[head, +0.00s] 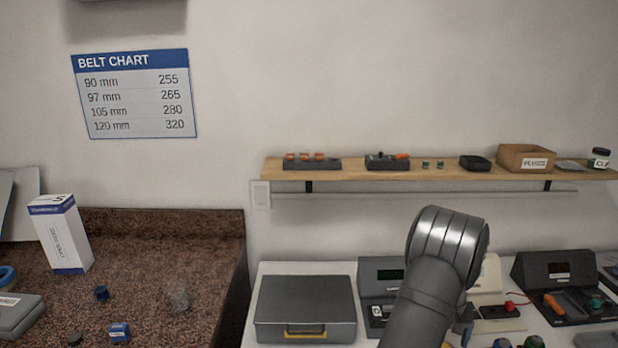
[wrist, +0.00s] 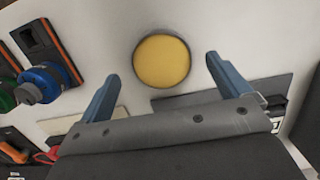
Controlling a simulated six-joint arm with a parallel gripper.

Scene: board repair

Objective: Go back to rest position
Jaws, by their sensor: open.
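My gripper (wrist: 162,75) is open in the wrist view, its two blue fingers spread apart with nothing held between them. A round yellow disc (wrist: 162,61) on the white bench shows beyond and between the fingertips; I cannot tell its height or how far it is from them. In the head view a grey link of my arm rises at the lower right in front of the bench, and the gripper itself is not visible there.
A grey case (head: 305,308) lies on the white bench, left of my arm. Devices, including a dark station (head: 560,275), stand to the right. A wooden shelf (head: 440,172) with small parts hangs above. A brown speckled counter (head: 180,250) holds a white box (head: 62,236).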

